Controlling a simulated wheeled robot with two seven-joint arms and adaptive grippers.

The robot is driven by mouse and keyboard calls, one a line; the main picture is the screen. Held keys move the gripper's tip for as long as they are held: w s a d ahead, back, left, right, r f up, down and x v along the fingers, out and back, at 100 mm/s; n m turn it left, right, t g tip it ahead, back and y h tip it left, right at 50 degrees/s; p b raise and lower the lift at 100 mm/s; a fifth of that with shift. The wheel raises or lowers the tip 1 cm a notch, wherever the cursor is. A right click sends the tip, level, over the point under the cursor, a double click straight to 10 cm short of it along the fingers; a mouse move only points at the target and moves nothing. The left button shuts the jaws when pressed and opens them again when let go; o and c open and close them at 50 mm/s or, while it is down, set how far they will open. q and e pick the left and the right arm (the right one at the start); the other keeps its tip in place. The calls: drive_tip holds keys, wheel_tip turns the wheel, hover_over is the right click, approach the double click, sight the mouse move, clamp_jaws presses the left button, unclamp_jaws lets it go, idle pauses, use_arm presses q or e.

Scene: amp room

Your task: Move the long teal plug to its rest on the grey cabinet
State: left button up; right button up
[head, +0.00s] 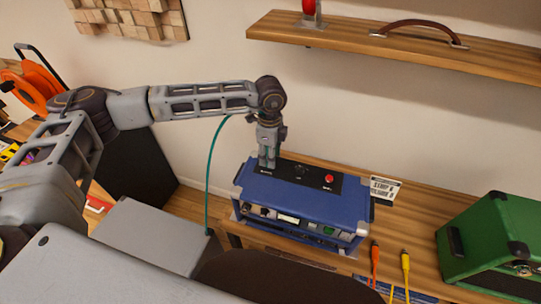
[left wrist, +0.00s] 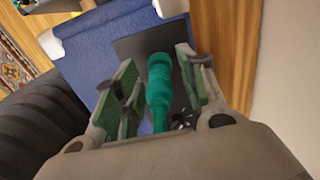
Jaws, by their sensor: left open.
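The long teal plug (left wrist: 159,88) stands between the two fingers of my left gripper in the left wrist view, with gaps on both sides. My left gripper (head: 268,163) is open and points down over the black top panel of the blue amp (head: 300,205). The plug is hidden by the gripper in the head view, and I cannot tell whether its tip sits in a socket. A teal cable (head: 209,168) hangs from the gripper area down to the edge of the grey cabinet (head: 150,235) at the left. My right gripper is not in view.
The blue amp stands on a wooden bench (head: 405,215). A small sign (head: 384,188), an orange plug (head: 375,255), a yellow plug (head: 405,262) and a green amp (head: 495,245) are to its right. A wall shelf (head: 400,50) hangs above.

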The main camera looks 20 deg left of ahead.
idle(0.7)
use_arm(q)
drive_tip(key=shift+b, duration=0.4)
idle(0.3)
clamp_jaws()
drive_tip(key=shift+r+p, duration=1)
drive_tip(key=shift+r, duration=1.15)
drive_tip(key=shift+r+p, duration=0.35)
drive_tip(key=shift+r, duration=0.55)
